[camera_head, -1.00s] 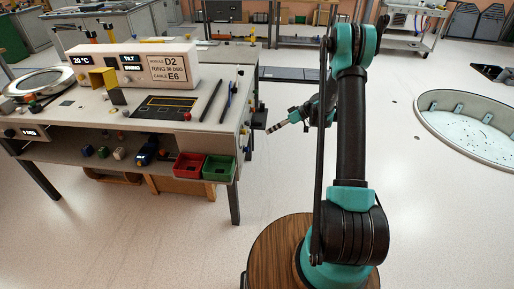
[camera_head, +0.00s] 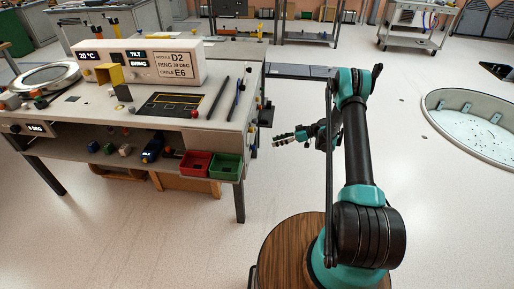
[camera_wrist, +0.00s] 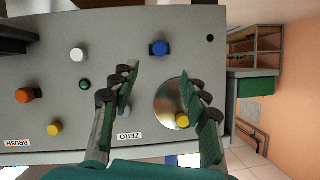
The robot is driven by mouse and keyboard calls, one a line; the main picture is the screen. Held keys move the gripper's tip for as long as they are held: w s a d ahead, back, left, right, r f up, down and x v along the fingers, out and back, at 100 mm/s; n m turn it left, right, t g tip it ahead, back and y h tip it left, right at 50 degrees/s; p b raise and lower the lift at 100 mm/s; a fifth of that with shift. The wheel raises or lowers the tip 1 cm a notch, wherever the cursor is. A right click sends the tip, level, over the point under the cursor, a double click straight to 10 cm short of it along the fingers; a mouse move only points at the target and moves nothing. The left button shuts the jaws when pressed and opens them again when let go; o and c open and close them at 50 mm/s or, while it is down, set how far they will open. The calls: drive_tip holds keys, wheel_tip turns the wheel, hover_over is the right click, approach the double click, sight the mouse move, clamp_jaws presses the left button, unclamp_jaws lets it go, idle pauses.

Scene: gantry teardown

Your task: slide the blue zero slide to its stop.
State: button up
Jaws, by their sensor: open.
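The blue knob (camera_wrist: 159,48) stands on a grey upright panel (camera_wrist: 60,70) in the wrist view, above the ZERO label (camera_wrist: 129,137). I take it as the zero slide; its track and stop cannot be made out. My gripper (camera_wrist: 160,85) is open and empty, its two fingers spread below the knob in the picture and apart from it. In the head view my gripper (camera_head: 284,139) is beside the right end of the workbench (camera_head: 215,131). The small controls at that bench end are too small there to identify the blue one.
A round metal disc (camera_wrist: 169,104) with a yellow knob (camera_wrist: 182,121) is by the right finger. White (camera_wrist: 77,54), green (camera_wrist: 84,84), orange (camera_wrist: 27,95) and yellow (camera_wrist: 54,129) knobs are left. Red (camera_head: 195,164) and green (camera_head: 227,167) bins hang at the bench front.

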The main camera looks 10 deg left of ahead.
sight(253, 148)
drive_tip(key=x, duration=1.1)
drive_tip(key=shift+a, duration=0.3)
drive_tip(key=shift+f, duration=0.1)
drive_tip(key=shift+c, duration=0.5)
clamp_jaws()
